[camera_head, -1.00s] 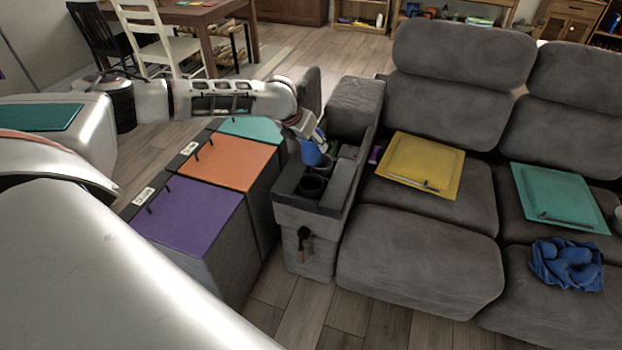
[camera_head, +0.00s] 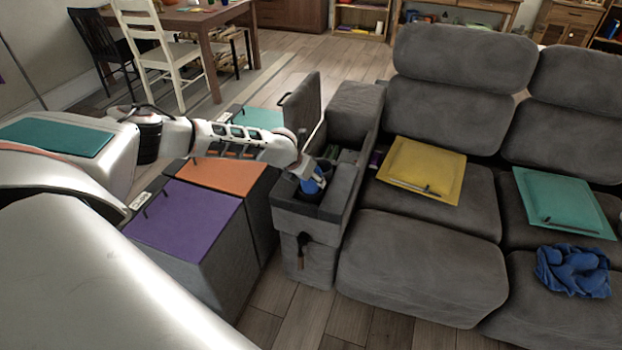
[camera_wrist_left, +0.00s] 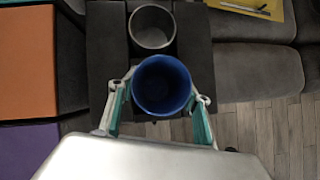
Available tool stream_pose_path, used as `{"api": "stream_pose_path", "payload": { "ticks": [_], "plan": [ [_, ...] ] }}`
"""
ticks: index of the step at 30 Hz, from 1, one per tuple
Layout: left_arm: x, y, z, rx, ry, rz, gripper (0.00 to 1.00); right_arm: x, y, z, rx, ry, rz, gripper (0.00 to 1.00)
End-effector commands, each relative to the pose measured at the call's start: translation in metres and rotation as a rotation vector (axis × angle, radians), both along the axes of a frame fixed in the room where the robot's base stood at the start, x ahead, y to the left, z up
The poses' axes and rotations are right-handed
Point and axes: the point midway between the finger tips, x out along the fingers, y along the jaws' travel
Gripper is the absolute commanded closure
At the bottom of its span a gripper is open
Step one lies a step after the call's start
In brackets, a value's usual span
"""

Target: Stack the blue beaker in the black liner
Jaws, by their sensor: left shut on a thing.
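The blue beaker (camera_head: 319,181) is upright or nearly so, between the fingers of my left gripper (camera_head: 313,174), over the front of the sofa's console. In the left wrist view I look into the open mouth of the blue beaker (camera_wrist_left: 162,85), with green finger pads on both sides. A dark round liner with a pale rim (camera_wrist_left: 152,27) sits in the console just beyond the beaker. The spot directly under the beaker is hidden, so I cannot tell whether the beaker's base is inside a liner. My right gripper is out of view.
The grey console (camera_head: 335,205) has an open lid (camera_head: 303,105) standing up behind my left wrist. Bins with purple (camera_head: 187,220) and orange (camera_head: 228,175) lids stand to its left. Yellow (camera_head: 421,170) and teal (camera_head: 563,202) folders and a blue cloth (camera_head: 573,270) lie on the sofa seats.

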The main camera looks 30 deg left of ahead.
Motion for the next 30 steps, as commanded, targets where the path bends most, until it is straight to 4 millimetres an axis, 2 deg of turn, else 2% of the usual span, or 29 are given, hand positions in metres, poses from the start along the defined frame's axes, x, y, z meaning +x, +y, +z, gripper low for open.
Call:
{"api": "stream_pose_path", "payload": {
  "ticks": [5, 21, 22, 24, 30],
  "plan": [
    [0.001, 0.0, 0.002, 0.0, -0.002, 0.0, 0.72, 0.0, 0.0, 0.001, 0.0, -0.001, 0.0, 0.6],
    [0.0, 0.0, -0.011, -0.001, 0.0, 0.001, 0.72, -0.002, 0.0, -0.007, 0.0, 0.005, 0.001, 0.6],
    [0.0, 0.0, -0.011, 0.0, 0.0, 0.0, 0.48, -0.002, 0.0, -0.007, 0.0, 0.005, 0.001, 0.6],
    [0.0, 0.0, -0.011, 0.0, 0.0, 0.0, 0.35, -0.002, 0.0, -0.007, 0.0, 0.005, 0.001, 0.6],
    [0.0, 0.0, -0.01, 0.0, 0.0, 0.0, 0.35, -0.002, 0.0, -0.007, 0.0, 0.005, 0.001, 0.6]
  ]
}}
